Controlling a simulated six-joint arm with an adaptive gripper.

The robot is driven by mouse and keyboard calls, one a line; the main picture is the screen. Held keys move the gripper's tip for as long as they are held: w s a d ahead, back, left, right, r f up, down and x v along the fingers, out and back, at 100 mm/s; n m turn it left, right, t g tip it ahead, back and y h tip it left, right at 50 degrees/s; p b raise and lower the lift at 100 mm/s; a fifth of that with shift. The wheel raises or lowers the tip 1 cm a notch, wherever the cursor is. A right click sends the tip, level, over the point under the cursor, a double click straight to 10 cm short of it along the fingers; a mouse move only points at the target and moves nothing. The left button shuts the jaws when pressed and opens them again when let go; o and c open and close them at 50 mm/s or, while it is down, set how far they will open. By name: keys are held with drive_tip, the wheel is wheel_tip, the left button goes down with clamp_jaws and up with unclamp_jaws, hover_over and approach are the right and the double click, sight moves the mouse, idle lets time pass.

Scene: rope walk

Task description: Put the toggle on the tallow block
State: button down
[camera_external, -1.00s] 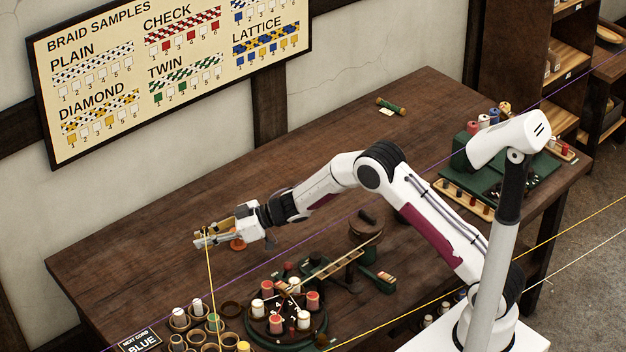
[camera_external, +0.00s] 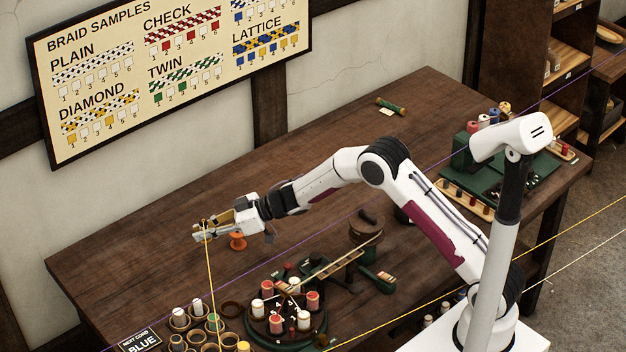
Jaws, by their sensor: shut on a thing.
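My gripper (camera_external: 201,232) is at the left end of my arm, over the left part of the bench. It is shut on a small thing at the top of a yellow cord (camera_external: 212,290). That thing looks like the toggle, but it is too small to make out clearly. The yellow cord hangs from the fingers down to the front left of the bench. An orange spool-like piece (camera_external: 237,241) stands on the bench just right of and below the gripper. I cannot pick out the tallow block with certainty.
A round green braiding stand (camera_external: 285,335) with red and white bobbins stands at the front. Left of it are several cups and a "NEXT CORD BLUE" sign (camera_external: 139,341). A brown lidded pot (camera_external: 366,228) stands mid-bench. A thin purple line crosses the bench. The back of the bench is mostly clear.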

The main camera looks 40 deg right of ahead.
drive_tip(key=shift+w+d, duration=0.25)
drive_tip(key=shift+d, duration=0.3)
drive_tip(key=w+d+r+m+t+h, duration=0.1)
drive_tip(key=d+r+m+h, duration=0.15)
drive_tip(key=d, duration=1.05)
drive_tip(key=d+r+m+t+h, duration=0.1)
drive_tip(key=d+r+t, duration=0.15)
drive_tip(key=d, duration=1.15)
drive_tip(key=w+d+r+m+t+h, duration=0.15)
drive_tip(key=d+r, duration=0.25)
drive_tip(key=d, duration=0.9)
drive_tip(key=s+d+r+m+h, duration=0.3)
drive_tip(key=s+d, duration=1)
drive_tip(key=d, duration=0.6)
drive_tip(key=s+d, duration=0.3)
drive_tip(key=s, duration=0.5)
drive_tip(key=shift+n+y, duration=0.6)
drive_tip(key=shift+y, duration=0.2)
drive_tip(key=shift+s+a+f, duration=0.1)
drive_tip(key=shift+s+a, duration=0.75)
drive_tip(key=shift+a, duration=0.3)
drive_tip(key=shift+s+a+f, duration=0.1)
drive_tip(key=shift+s+a, duration=0.75)
drive_tip(key=shift+a, duration=0.3)
